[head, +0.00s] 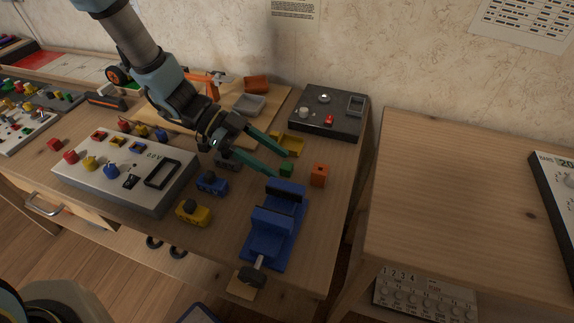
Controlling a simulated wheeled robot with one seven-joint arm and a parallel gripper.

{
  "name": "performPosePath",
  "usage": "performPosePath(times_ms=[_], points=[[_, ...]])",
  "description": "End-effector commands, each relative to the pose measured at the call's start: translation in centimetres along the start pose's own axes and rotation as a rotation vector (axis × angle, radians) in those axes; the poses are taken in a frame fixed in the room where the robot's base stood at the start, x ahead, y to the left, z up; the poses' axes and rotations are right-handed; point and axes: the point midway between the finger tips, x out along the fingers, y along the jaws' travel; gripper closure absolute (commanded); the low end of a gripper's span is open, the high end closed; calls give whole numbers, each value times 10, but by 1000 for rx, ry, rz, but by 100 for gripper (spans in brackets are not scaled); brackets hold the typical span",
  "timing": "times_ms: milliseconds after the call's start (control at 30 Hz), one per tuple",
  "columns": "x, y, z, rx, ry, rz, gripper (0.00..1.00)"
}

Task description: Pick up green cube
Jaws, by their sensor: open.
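The small green cube (286,170) sits on the wooden table just behind the blue vise (272,232) and left of an orange block (319,175). My gripper (281,164) reaches in from the upper left with its two long green fingers spread apart. The fingertips are close to the cube, one on its far side and one on its near left side. I cannot tell whether they touch it, and nothing is clamped between them.
A yellow part (292,143) lies just behind the cube. Blue (212,184) and yellow (193,213) blocks stand left of the vise. A grey panel box (120,185) is at left, a black switch box (340,112) behind. Bare table lies right of the vise.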

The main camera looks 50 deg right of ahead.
Motion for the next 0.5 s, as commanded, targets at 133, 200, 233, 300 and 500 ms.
performPosePath(times_ms=[133,200,233,300,500], points=[[16,0,0,-1,0,1,35],[18,0,0,-1,-1,0,35],[19,0,0,-1,-2,0,35],[19,0,1,0,-2,-1,35],[18,0,1,0,-2,-1,46]])
